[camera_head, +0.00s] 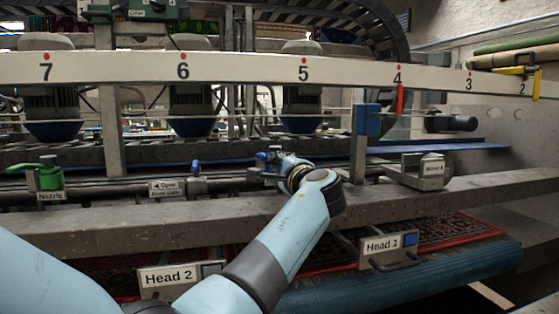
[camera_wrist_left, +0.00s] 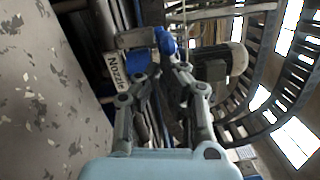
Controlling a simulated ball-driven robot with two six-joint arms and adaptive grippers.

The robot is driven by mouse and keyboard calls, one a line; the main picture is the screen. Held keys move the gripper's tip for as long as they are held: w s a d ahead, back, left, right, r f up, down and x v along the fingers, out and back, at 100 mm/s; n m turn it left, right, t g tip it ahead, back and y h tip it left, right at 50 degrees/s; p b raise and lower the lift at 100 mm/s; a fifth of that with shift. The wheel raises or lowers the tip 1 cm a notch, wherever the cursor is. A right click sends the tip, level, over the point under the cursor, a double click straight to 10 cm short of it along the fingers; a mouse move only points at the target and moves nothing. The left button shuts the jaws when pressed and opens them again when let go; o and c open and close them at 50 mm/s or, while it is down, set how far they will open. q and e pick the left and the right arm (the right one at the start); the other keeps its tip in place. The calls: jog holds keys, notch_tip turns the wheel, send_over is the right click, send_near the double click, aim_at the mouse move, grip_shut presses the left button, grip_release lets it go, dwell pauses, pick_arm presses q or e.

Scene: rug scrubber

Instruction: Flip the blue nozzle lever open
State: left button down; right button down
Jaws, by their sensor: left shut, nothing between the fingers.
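The blue nozzle lever (camera_head: 264,160) sits on the pipe rail near the middle of the head view. In the left wrist view its blue handle (camera_wrist_left: 164,42) shows just beyond the fingertips, beside a white plate marked Nozzle (camera_wrist_left: 117,70). My left gripper (camera_head: 281,160) is at the lever, partly hidden by my own wrist. In the left wrist view its fingers (camera_wrist_left: 166,68) are shut with nothing between them, close to the handle; I cannot tell whether they touch it. My right gripper is not in view.
A green lever (camera_head: 46,176) with a Nozzle tag and a smaller blue valve (camera_head: 195,169) by an Open sign (camera_head: 166,187) sit left along the rail. A grey beam (camera_head: 120,220) runs in front.

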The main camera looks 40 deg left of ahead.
pick_arm(q)
jog(key=s+m+t+h+p, duration=0.1)
jog(key=p, duration=0.1)
jog(key=s+a+m+t+h+p, duration=0.1)
jog(key=t+h+p, duration=0.1)
jog(key=m+t+h+p, duration=0.1)
jog(key=m+p, duration=0.1)
jog(key=shift+s+a+r+t+h, duration=0.3)
jog(key=shift+s+a+r, duration=0.05)
jog(key=shift+s+a, duration=0.05)
jog(key=shift+s+a+f+m+t+h+p, duration=0.1)
jog(key=shift+s+a+m+t+h+p, duration=0.2)
jog(key=shift+m+h, duration=0.2)
jog(key=shift+s+a+m+t+h+p, duration=0.15)
jog(key=shift+m+t+h+p, duration=0.25)
jog(key=shift+h, duration=0.2)
jog(key=m+h, duration=0.1)
jog(key=a+t+h, duration=0.1)
jog(key=shift+s+f+m+h, duration=0.15)
jog(key=shift+s+m+h, duration=0.15)
jog(key=shift+m, duration=0.1)
jog(key=h, duration=0.1)
jog(key=a+m+h, duration=0.1)
jog(key=shift+s+t+h, duration=0.25)
jog(key=shift+t+h, duration=0.05)
jog(key=shift+t, duration=0.1)
jog(key=shift+s+a+f, duration=0.1)
jog(key=shift+s+a, duration=0.15)
jog(key=shift+a, duration=0.7)
